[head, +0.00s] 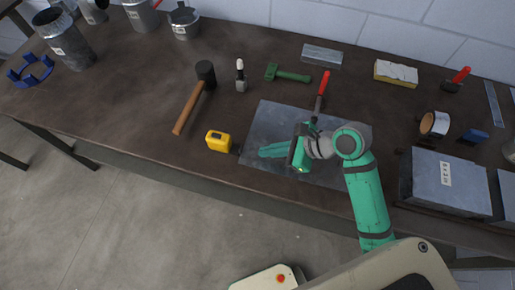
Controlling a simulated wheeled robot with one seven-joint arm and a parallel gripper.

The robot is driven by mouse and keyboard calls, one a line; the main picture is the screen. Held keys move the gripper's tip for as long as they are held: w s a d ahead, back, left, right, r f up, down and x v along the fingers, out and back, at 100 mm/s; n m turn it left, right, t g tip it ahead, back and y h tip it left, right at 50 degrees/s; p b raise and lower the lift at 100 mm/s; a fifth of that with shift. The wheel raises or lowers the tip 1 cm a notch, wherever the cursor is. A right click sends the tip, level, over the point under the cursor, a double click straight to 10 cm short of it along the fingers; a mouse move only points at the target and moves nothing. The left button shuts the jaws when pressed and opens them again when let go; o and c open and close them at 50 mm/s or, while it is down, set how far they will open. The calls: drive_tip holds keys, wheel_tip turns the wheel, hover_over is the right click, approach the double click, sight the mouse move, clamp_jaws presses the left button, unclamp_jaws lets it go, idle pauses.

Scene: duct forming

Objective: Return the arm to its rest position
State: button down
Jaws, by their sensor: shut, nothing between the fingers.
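My gripper (273,151) and the end of my green arm (364,197) hang over a flat grey metal sheet (268,122) on the workbench. The gripper points left and is shut with nothing in it. Part of the sheet is hidden beneath my wrist. I cannot tell how high the gripper is above the sheet.
A yellow tape measure (218,141) lies just left of the sheet and a red-handled tool (322,89) at its far edge. A mallet (196,93) lies further left. A grey metal box (445,184) stands right of my arm. Bare bench (110,110) shows at left.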

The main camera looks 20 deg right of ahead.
drive_tip(key=v, duration=0.8)
drive_tip(key=shift+r, duration=0.25)
